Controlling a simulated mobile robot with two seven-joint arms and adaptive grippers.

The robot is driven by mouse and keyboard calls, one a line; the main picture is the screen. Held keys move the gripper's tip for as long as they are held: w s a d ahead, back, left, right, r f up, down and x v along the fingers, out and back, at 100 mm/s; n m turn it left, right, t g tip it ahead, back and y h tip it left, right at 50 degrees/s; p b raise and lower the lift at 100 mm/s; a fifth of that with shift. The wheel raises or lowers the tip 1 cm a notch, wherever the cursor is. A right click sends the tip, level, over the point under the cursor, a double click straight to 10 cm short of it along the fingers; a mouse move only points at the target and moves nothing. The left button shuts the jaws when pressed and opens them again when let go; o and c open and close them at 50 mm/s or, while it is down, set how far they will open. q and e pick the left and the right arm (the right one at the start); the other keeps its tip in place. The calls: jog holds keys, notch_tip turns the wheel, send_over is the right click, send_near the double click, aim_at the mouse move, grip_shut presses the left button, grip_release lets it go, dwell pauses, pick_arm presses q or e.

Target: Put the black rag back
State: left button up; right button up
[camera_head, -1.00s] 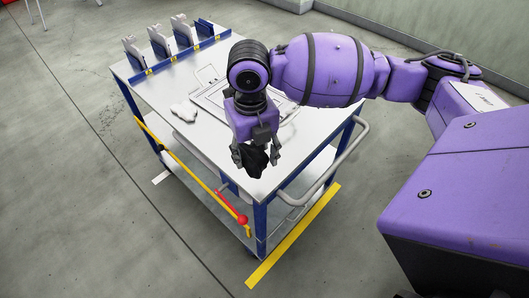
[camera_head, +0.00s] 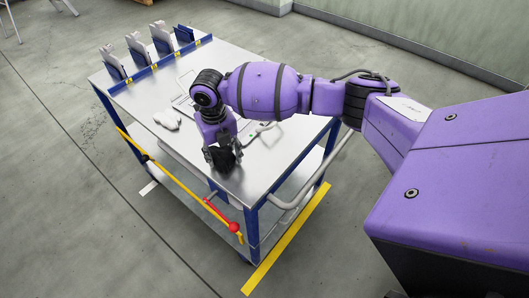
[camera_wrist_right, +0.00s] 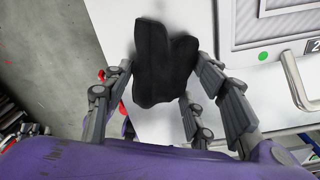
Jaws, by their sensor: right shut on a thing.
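The black rag (camera_head: 223,158) is a dark, crumpled cloth held in my right gripper (camera_head: 222,153), over the near end of the cart's top (camera_head: 262,168). In the right wrist view the rag (camera_wrist_right: 163,62) hangs between the fingers of the right gripper (camera_wrist_right: 165,85), which are shut on it. The rag is over the pale surface, with a soft dark shadow by it; I cannot tell whether it touches the top. My left gripper is not in view.
A white cloth (camera_head: 167,118) lies on the cart top left of my right gripper. A flat panel with a handle (camera_wrist_right: 285,30) lies beside it. Upright plates stand in a blue rack (camera_head: 160,67) at the far end. A yellow bar with a red knob (camera_head: 234,228) runs along the cart's side.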

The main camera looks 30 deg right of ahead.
jog(key=shift+w+f, duration=0.1)
jog(key=shift+f, duration=0.1)
jog(key=shift+f, duration=0.1)
jog(key=shift+f, duration=0.15)
jog(key=o, duration=1)
jog(key=shift+r, duration=0.2)
